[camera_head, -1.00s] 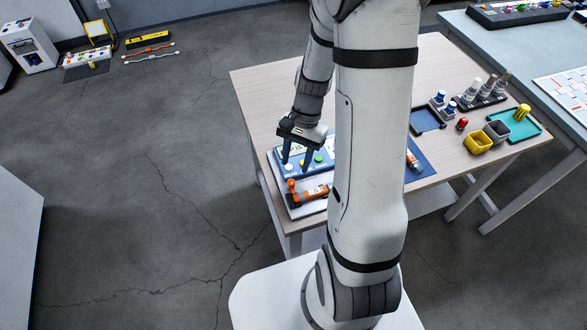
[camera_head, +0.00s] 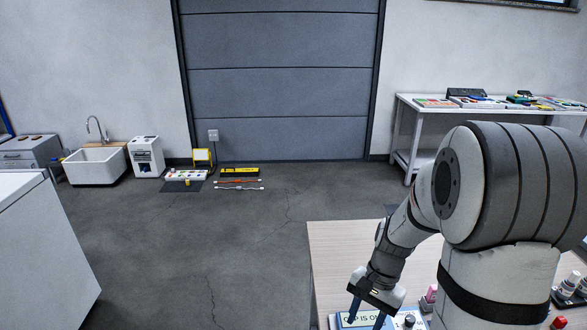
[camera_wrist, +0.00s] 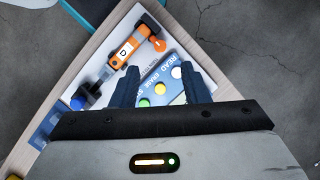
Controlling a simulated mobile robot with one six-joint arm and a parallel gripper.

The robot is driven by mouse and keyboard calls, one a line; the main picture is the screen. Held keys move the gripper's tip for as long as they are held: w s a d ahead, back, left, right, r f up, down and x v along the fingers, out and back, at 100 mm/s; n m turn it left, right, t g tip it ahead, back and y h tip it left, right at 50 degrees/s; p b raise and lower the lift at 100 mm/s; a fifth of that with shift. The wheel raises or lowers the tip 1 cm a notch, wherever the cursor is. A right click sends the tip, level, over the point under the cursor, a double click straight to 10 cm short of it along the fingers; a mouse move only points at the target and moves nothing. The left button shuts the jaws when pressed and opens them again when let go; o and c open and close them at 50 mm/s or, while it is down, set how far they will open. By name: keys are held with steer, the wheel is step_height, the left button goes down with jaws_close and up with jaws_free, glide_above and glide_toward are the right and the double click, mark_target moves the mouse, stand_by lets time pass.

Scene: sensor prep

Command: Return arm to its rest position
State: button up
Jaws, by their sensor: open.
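My gripper (camera_head: 367,314) hangs over the near left part of the wooden table (camera_head: 335,245) in the head view, with my arm rising at the right. It also shows in the wrist view (camera_wrist: 163,82), where its two dark fingers are apart with nothing held between them. Below the fingers is a blue panel (camera_wrist: 180,68) with printed words and green, yellow and white round buttons. In the head view only the top of this panel (camera_head: 350,320) shows at the bottom edge.
An orange and black tool (camera_wrist: 130,46) lies on a white tray beside the panel. A blue and black item (camera_wrist: 86,96) lies near it. A white bench (camera_head: 405,130) with coloured items stands at the back right. A sink (camera_head: 95,166) stands at the back left. Open floor (camera_head: 200,240) lies left of the table.

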steer(key=s+a+r+n+t+h, duration=0.2)
steer(key=s+r+n+t, duration=0.3)
steer(key=r, duration=0.8)
steer(key=s+n, duration=0.3)
steer(key=s, duration=0.1)
steer(key=shift+s+a+h, duration=0.15)
steer(key=shift+a+h, duration=0.1)
steer(key=shift+h, duration=0.15)
